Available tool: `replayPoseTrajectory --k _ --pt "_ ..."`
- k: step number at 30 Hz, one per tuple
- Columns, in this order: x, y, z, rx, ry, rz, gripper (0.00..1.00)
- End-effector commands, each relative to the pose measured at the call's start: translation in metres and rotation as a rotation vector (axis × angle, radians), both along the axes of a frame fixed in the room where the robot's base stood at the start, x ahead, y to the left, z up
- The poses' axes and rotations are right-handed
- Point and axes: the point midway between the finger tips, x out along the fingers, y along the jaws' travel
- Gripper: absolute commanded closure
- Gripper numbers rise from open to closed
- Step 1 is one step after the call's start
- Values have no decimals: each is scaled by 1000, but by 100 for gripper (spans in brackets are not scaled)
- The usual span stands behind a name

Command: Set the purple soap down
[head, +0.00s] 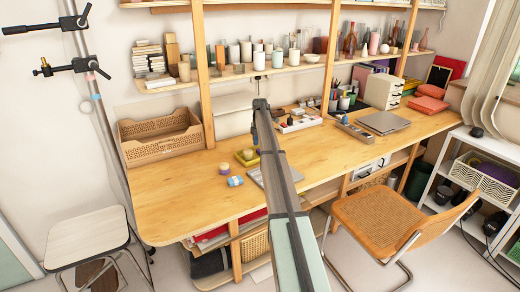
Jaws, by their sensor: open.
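A small purple piece (224,169), which I take to be the soap, rests on the wooden desk (185,205) left of my arm. It is too small to make out its exact shape. My gripper (261,103) is at the far end of my outstretched arm, above the back of the desk, near the wall. It is open, and I see nothing held in it. It is well behind the purple piece and apart from it. The fingers are tiny and partly hidden by the arm.
A yellow dish (246,158) and a light blue item (235,181) lie close to the purple piece. A wicker basket (160,138) stands at the desk's back left. Shelves with jars rise behind. The desk's left front is clear. A chair (375,222) stands at the right front.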

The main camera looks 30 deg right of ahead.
Motion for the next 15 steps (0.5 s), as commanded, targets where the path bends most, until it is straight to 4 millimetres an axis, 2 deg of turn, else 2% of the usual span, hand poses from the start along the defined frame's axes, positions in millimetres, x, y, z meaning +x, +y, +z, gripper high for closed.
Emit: replayPoseTrajectory --k 1,6,15 --pt "1 0 11 -1 -2 0 31" --pt "1 0 44 -1 -1 0 31" --pt "0 0 84 0 0 0 31"
